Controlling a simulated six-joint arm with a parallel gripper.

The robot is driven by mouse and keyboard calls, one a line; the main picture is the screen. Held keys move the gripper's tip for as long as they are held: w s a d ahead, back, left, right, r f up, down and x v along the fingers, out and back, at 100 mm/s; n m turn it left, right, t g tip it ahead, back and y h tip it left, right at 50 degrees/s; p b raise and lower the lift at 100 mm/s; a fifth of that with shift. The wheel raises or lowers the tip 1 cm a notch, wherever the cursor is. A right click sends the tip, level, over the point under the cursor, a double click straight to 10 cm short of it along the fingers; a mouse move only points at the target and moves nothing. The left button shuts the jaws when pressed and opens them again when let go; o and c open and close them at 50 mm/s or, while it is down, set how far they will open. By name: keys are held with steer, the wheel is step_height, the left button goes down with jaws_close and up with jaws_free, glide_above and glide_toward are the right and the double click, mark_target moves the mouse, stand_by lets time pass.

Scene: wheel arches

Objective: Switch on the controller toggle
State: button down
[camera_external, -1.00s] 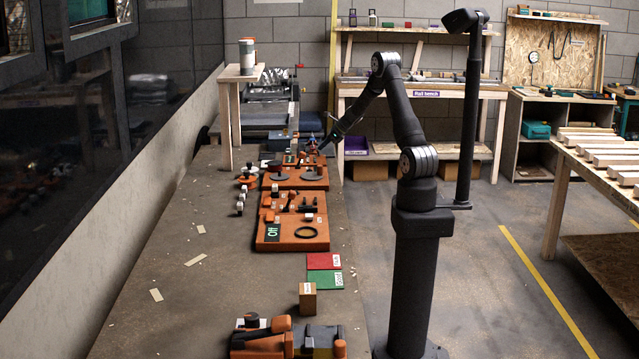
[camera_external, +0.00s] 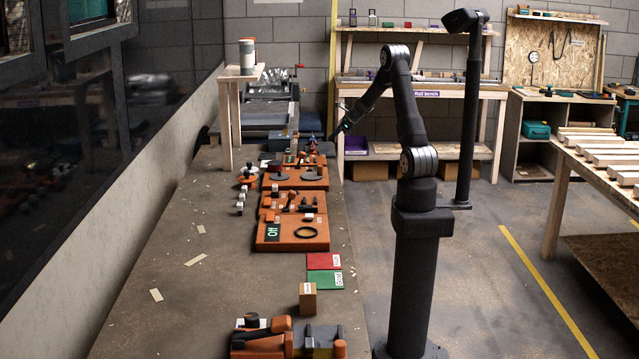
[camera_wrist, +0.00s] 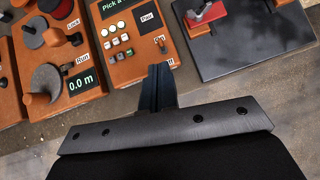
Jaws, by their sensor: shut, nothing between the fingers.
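The controller is an orange panel (camera_wrist: 124,62) at the top middle of the wrist view, with a dark green-lettered screen, several small buttons and a small "Pair" screen. Its toggle (camera_wrist: 163,49) is a small dark and red piece at the panel's lower right corner, between an "On" label and a partly covered "Off" label. I cannot tell which way its lever leans. My gripper (camera_wrist: 158,72) is shut and empty, its tips just below the toggle in the picture; contact is unclear. In the external view my gripper (camera_external: 333,136) is at the bench's far right edge.
Left of the controller are orange units with "Lock" and "Run" labels and a "0.0 m" screen (camera_wrist: 80,84). On the right is a dark plate (camera_wrist: 245,45) with a red and grey fixture. An "Off" panel (camera_external: 291,233) stands nearer on the bench.

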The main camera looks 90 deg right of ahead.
steer(key=s+r, duration=0.3)
steer(key=r, duration=0.4)
steer(key=shift+a, duration=0.45)
steer(key=shift+s+f, duration=0.1)
steer(key=shift+t, duration=0.6)
steer(key=w+f, duration=0.1)
steer(key=f, duration=0.2)
steer(key=w+f, duration=0.1)
steer(key=f, duration=0.3)
steer(key=w+f, duration=0.2)
steer(key=f, duration=0.2)
steer(key=shift+d+f, duration=0.15)
steer(key=shift+d, duration=0.25)
steer(key=shift+f+t+y, duration=0.3)
steer(key=shift+f, duration=0.05)
steer(key=shift+s+f+t, duration=0.15)
steer(key=shift+f+t, duration=0.25)
steer(key=shift+f, duration=0.1)
steer(key=shift+s+f+t, duration=0.15)
steer(key=shift+f+t, duration=0.25)
steer(key=shift+f, duration=0.1)
steer(key=shift+s+d+f+t+h, duration=0.3)
steer(key=shift+f+t+h, duration=0.1)
steer(key=shift+f+t, duration=0.15)
steer(key=shift+f+v, duration=0.2)
steer(key=shift+v, duration=1.15)
steer(key=shift+f+v, duration=0.2)
steer(key=shift+v, duration=1.15)
